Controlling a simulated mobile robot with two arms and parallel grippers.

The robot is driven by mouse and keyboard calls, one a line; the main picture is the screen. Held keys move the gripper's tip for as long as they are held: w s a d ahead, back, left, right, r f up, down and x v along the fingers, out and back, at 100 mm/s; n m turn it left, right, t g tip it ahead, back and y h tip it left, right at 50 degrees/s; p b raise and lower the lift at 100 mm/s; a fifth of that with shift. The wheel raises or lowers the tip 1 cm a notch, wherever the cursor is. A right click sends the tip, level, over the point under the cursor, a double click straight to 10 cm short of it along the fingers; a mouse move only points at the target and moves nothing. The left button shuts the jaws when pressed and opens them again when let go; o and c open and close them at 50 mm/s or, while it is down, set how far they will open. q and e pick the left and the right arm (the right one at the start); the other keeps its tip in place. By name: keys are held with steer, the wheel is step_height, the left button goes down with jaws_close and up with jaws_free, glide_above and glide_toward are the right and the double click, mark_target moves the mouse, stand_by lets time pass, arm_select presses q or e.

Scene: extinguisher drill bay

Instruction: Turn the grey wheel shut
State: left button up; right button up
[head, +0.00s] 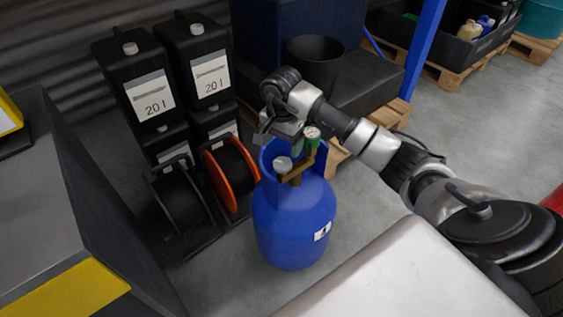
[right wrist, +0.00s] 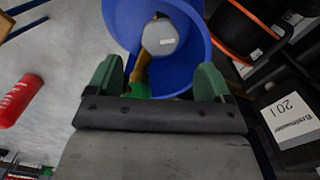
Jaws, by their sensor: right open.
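The blue gas cylinder (head: 293,222) stands upright on the floor, with a raised collar around a brass valve (head: 297,173). The grey wheel (head: 283,164) sits on the valve inside the collar. My right gripper (head: 278,132) is above the collar and apart from the grey wheel. In the right wrist view my right gripper (right wrist: 160,80) is open, its green fingers spread; the grey wheel (right wrist: 160,37) shows beyond the fingertips, with nothing held. My left gripper is not in view.
Black 20 l canisters (head: 150,90) and two reels, one with an orange rim (head: 231,170), stand close left of the cylinder. A grey bench (head: 45,190) is at left. A red cylinder (right wrist: 20,98) lies in the right wrist view.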

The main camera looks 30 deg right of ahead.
mark_target(282, 163)
step_height(282, 163, down, 6)
steer(key=shift+f+b, duration=0.15)
steer(key=shift+b, duration=0.4)
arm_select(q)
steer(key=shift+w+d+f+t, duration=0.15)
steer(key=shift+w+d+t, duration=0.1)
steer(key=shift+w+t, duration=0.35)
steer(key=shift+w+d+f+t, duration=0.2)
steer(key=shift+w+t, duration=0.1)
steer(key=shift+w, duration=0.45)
arm_select(e)
steer(key=shift+f, duration=0.6)
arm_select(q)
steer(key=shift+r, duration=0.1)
arm_select(e)
steer(key=shift+c, duration=0.5)
steer(key=c, duration=0.8)
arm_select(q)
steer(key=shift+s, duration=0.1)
